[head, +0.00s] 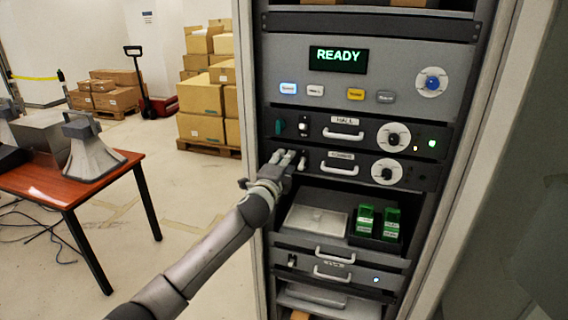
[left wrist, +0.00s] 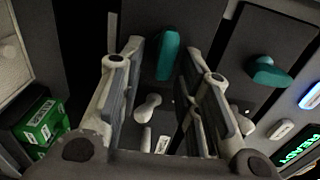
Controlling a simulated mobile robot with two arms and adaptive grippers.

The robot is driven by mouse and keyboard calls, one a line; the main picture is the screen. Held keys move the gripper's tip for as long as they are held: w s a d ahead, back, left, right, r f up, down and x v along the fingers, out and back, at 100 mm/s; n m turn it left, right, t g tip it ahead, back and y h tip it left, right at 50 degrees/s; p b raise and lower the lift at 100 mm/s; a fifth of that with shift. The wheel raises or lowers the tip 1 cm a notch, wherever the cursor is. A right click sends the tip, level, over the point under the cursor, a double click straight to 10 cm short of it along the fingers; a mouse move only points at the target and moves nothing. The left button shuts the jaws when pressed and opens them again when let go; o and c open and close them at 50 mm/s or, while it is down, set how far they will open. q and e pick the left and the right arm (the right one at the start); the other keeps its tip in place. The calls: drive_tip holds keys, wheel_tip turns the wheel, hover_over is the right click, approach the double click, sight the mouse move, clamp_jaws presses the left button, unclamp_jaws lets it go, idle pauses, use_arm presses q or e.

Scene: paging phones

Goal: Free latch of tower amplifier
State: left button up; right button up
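The tower amplifier (head: 352,168) is the second slim unit in the rack, with a blurred label, a handle and a white round dial. Its teal latch (left wrist: 168,55) shows in the left wrist view between my left gripper's fingers; in the head view the gripper hides it. My left gripper (head: 285,157) is at the left end of the tower amplifier's front. In the left wrist view its fingers (left wrist: 160,70) stand apart on either side of the latch, with a gap visible; I cannot tell whether either touches it. My right gripper is out of view.
The hall amplifier (head: 365,133) sits just above, with its own teal latch (head: 278,126) and a green light. Below are an open bay with green boxes (head: 365,220) and another handled unit (head: 335,272). A red-brown table (head: 100,185) stands left.

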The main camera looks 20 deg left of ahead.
use_arm(q)
drive_tip(key=shift+s, duration=0.1)
drive_tip(key=s, duration=1.1)
drive_tip(key=shift+s+a, duration=0.2)
drive_tip(key=shift+s, duration=0.2)
